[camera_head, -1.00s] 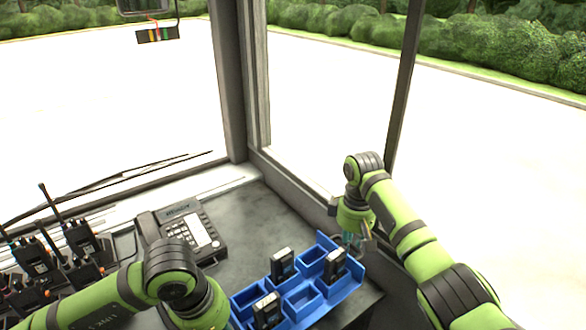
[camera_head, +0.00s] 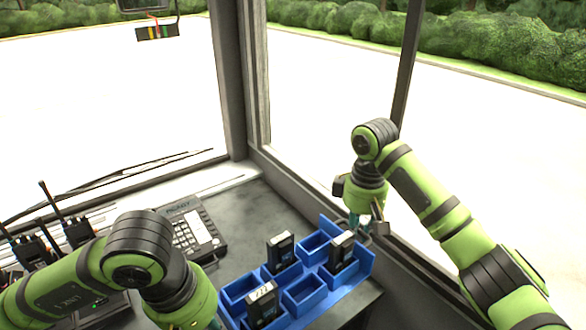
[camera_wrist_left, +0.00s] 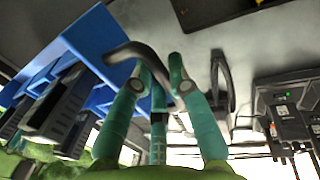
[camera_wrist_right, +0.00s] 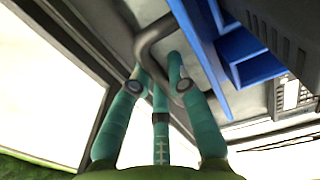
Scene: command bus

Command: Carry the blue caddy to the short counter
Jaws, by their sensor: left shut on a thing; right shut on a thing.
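The blue caddy (camera_head: 365,272) has several open compartments and a dark grey handle at each end. Black devices (camera_head: 281,252) stand upright in three of its compartments. My right gripper (camera_head: 361,225) is shut on the handle at the caddy's right end, with the bar between its fingers in the right wrist view (camera_wrist_right: 158,72). My left gripper (camera_wrist_left: 162,75) is shut on the other handle in the left wrist view; in the head view my left arm hides it. The caddy appears held a little above the grey counter (camera_head: 248,205).
A desk phone (camera_head: 190,228) stands on the counter left of the caddy. Black radios with antennas (camera_head: 78,232) stand farther left, partly behind my left arm. Window frames and a corner post (camera_head: 232,90) border the counter. Bare counter shows behind the caddy.

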